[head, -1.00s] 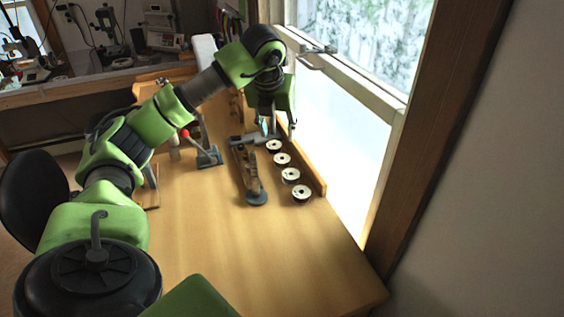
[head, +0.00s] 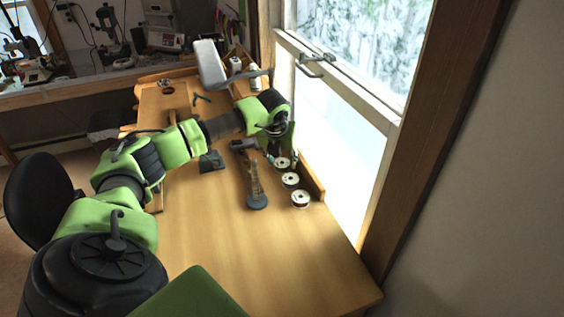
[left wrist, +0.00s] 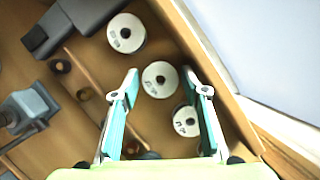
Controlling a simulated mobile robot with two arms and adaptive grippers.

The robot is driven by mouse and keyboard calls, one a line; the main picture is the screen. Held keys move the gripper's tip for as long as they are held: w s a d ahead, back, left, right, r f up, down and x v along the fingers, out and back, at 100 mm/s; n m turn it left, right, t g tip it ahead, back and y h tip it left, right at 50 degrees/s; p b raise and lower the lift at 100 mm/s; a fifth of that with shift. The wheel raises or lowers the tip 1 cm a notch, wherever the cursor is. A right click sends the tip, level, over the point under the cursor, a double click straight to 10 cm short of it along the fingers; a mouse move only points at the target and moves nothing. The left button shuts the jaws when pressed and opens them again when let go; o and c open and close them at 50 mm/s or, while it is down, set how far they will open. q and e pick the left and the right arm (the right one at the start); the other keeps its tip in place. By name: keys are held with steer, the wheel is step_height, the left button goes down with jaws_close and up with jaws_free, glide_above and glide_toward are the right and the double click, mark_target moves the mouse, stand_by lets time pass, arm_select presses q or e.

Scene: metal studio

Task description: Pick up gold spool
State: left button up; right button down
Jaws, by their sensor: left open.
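A row of spools with pale round tops stands along the right edge of the bench: one by my gripper (head: 282,163), a middle one (head: 290,180) and a near one (head: 300,199). I cannot tell from their tops which is gold. My left gripper (head: 279,154) points down at the far end of this row, and my arm may hide another spool. In the left wrist view the gripper (left wrist: 160,73) is open and empty. One spool (left wrist: 160,79) shows between its fingers, another (left wrist: 126,33) beyond them, and a third (left wrist: 187,121) by the right finger. My right gripper is not in view.
A wooden ledge (head: 313,181) runs beside the spools, below the window (head: 340,130). A lamp (head: 211,63) rises behind my arm. The near bench top (head: 240,250) is clear.

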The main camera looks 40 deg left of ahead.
arm_select(q)
steer(key=shift+w+f, duration=0.1)
steer(key=shift+f, duration=0.1)
steer(key=c, duration=0.9)
steer(key=shift+o, duration=0.2)
steer(key=shift+r, duration=0.1)
